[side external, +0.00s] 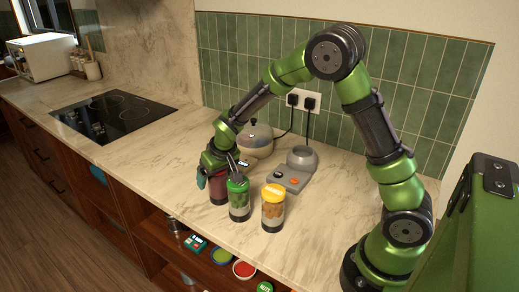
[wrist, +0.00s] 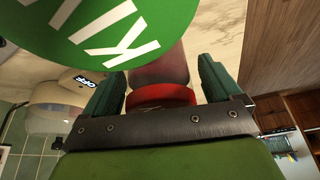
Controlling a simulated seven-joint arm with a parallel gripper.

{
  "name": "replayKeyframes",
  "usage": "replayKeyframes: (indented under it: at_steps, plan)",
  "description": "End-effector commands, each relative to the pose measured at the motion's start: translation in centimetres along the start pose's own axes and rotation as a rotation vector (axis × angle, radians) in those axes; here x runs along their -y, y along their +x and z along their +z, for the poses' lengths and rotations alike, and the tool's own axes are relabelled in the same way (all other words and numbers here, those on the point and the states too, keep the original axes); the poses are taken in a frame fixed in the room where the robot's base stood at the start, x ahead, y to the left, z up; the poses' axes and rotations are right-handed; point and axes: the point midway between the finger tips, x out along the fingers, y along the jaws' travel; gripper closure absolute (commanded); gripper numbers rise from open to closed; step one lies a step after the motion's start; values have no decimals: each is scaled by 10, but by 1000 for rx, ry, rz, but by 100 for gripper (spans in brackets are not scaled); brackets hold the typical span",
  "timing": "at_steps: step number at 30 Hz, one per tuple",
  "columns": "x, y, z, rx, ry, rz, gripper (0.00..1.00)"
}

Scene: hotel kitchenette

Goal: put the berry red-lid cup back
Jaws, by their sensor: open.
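The berry red-lid cup (side external: 218,190) stands upright on the marble counter, with a dark red body. My gripper (side external: 217,173) is open around the upper part of this cup, one finger on each side. The wrist view shows gaps beside the lid between the fingers (wrist: 160,80). A green-lid cup (side external: 238,200) stands close on the right, and its lettered lid (wrist: 125,28) fills the upper left of the wrist view.
A yellow-lid cup (side external: 272,210) stands further right. Behind are a grey appliance base (side external: 288,180) and a rounded pot-like appliance (side external: 255,140). An open shelf below the counter front holds a green round lid (side external: 222,256) and a red one (side external: 244,269).

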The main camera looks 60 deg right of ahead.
Motion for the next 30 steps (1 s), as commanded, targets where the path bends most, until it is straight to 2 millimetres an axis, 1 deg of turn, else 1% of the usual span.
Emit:
replayKeyframes:
  at_steps: [5, 8, 11, 18, 21, 24, 27, 29, 30]
  plan:
    - [0, -2, -1, -2, 0, 0, 9]
    - [0, -12, -2, -3, 0, -1, 9]
    - [0, -30, -2, -5, 1, -2, 9]
    - [1, -83, -2, -6, -1, -3, 9]
    - [0, -100, -2, -4, -1, -2, 9]
    - [0, -113, -2, -3, -1, -1, 9]
    - [0, -122, -2, -3, 1, -2, 9]
    - [-1, -128, 1, -3, 6, -9, 9]
    - [-2, -134, 4, -6, 13, -19, 9]
